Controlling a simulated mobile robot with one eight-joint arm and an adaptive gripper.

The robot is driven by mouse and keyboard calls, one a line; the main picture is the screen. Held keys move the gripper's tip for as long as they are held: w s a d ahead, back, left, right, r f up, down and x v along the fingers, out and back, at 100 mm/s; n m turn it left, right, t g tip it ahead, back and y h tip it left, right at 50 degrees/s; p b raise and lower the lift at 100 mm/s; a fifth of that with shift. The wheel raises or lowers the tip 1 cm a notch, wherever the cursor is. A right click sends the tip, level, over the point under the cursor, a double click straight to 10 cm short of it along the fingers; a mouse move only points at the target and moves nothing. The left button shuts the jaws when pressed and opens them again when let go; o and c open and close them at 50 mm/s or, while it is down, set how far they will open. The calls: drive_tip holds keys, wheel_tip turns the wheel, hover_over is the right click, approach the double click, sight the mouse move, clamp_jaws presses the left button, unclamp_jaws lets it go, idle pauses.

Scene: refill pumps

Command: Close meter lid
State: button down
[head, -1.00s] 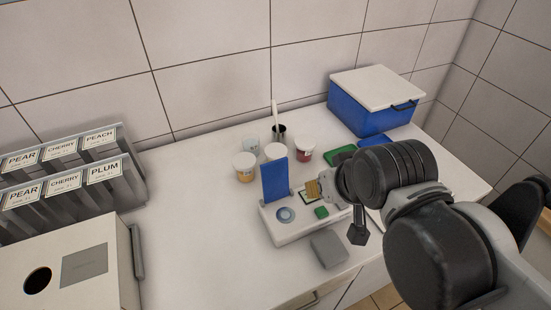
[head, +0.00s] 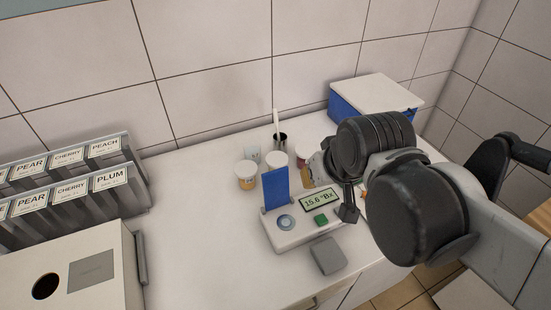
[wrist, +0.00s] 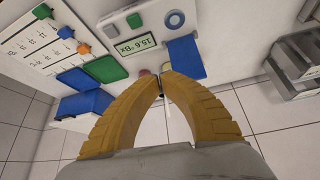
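The meter (head: 290,237) is a white box on the counter, with a round glass window (head: 286,222), a green button (head: 321,220) and a display (head: 322,200) reading 15.6 °Bx. Its blue lid (head: 275,188) stands upright at the back, open. The wrist view shows the meter (wrist: 130,28) at the top and the lid (wrist: 185,57) just beyond my fingertips. My gripper (wrist: 162,77) has its yellow fingers together at the tips, with nothing seen between them. In the head view my gripper (head: 318,171) is right of the lid, apart from it and partly hidden by my wrist.
Several cups, including a yellow-labelled one (head: 246,175), stand close behind the lid. A dark pot with a white stick (head: 279,138) is behind them. A grey block (head: 327,255) lies in front of the meter. A blue cooler (head: 372,98) stands back right.

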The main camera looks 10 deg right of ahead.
wheel_tip(320, 180, up, 5)
drive_tip(key=n+g+p, duration=0.1)
drive_tip(key=g+p, duration=0.1)
drive_tip(key=p, duration=0.4)
hover_over(276, 190)
drive_tip(key=d, duration=0.4)
drive_tip(key=w+a+f+g+p, duration=0.2)
drive_tip(key=w+a+p, duration=0.2)
drive_tip(key=w+p, duration=0.15)
wheel_tip(276, 190, down, 10)
drive_tip(key=s+b, duration=0.1)
drive_tip(key=b, duration=0.2)
drive_tip(key=shift+s+d+r+n, duration=0.2)
drive_tip(key=shift+s+d+n, duration=0.1)
drive_tip(key=shift+n, duration=0.1)
